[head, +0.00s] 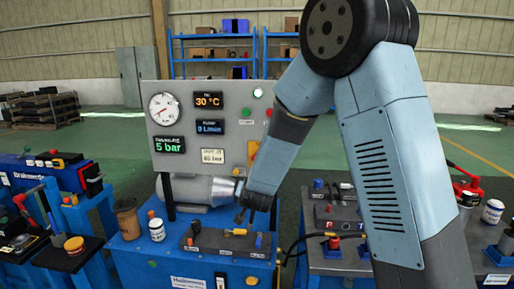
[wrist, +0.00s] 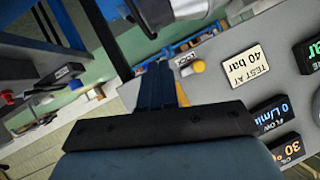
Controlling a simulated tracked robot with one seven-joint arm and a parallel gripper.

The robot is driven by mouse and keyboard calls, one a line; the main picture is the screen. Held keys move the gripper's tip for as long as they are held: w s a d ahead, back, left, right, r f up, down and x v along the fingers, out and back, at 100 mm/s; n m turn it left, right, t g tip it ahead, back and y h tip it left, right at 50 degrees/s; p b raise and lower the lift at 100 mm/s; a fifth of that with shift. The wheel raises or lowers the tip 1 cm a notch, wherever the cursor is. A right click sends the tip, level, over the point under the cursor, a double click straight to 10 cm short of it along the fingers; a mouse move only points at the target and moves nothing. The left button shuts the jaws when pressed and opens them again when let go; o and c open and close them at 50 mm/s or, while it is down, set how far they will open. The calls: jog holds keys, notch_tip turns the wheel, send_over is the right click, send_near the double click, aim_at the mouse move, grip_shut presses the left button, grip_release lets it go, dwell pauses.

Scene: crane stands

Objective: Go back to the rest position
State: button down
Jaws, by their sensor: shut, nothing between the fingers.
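My gripper (head: 243,216) hangs from my blue-grey arm in the middle of the head view. It is in front of the lower right part of the grey gauge panel (head: 190,110) and above the blue stand's dark control plate. In the wrist view the fingers of my gripper (wrist: 158,68) are together with nothing between them. A yellow knob (wrist: 199,66) beside a small label on the panel shows just right of the fingertips, apart from them as far as I can see.
The blue stand (head: 135,260) carries a silver cylinder (head: 205,189), a small white jar (head: 156,230) and several small levers. Another stand with a dark vise-like block (head: 338,215) is close on the right. A blue workbench (head: 40,165) is at left. Shelves stand far behind.

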jog(key=s+d+r+n+g+y, duration=0.1)
jog(key=s+d+r+n+g, duration=0.15)
jog(key=s+d+r, duration=1.15)
jog(key=s+d+r+g+h, duration=0.1)
jog(key=s+d+r+g, duration=0.1)
jog(key=s+d, duration=0.4)
jog(key=s+d+r+g+h, duration=0.1)
jog(key=s+d, duration=0.5)
jog(key=s, duration=0.9)
notch_tip(320, 180, up, 3)
jog(key=shift+f+g+h, duration=0.15)
jog(key=shift+g+h, duration=0.15)
jog(key=shift+g, duration=0.15)
